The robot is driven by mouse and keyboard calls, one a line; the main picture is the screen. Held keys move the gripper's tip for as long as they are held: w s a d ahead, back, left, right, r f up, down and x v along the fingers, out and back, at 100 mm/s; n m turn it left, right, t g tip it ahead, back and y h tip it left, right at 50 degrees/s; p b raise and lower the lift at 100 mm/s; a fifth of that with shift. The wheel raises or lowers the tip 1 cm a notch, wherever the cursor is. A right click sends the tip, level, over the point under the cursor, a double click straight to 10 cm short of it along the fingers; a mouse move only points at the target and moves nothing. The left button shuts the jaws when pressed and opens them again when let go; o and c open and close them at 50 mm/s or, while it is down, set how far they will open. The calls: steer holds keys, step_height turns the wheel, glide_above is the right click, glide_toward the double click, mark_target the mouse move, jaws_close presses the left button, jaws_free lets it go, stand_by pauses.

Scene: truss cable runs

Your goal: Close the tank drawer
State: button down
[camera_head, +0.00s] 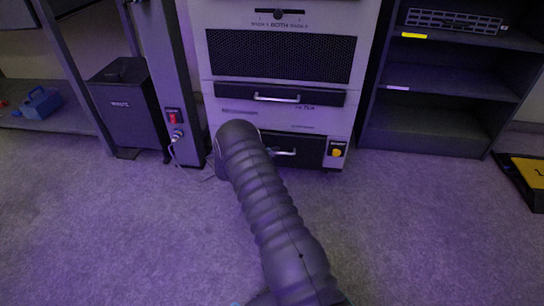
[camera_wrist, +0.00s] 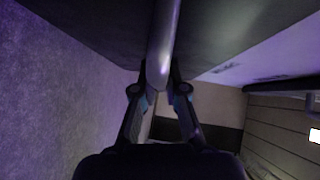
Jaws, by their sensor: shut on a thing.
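The lower dark drawer (camera_head: 307,153), the likely tank drawer, is low in the pale cabinet (camera_head: 283,27). My arm covers its left part, and I cannot tell how far it stands out. Its pale handle (camera_head: 286,153) shows just right of my arm. In the wrist view my gripper (camera_wrist: 160,85) is shut on a smooth handle bar (camera_wrist: 163,45) in front of a dark face, with one finger on each side. My gripper is hidden behind my arm in the head view.
A closed-looking upper drawer (camera_head: 318,97) sits above. A yellow knob (camera_head: 337,152) is right of the lower drawer. A dark bin (camera_head: 128,100) and a post with a red switch (camera_head: 173,117) stand left, a shelf unit (camera_head: 430,111) right. Carpet in front is clear.

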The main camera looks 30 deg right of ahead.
steer(key=shift+w+d, duration=0.1)
steer(key=shift+w, duration=0.05)
steer(key=c, duration=1.2)
jaws_free()
steer(key=v, duration=1.2)
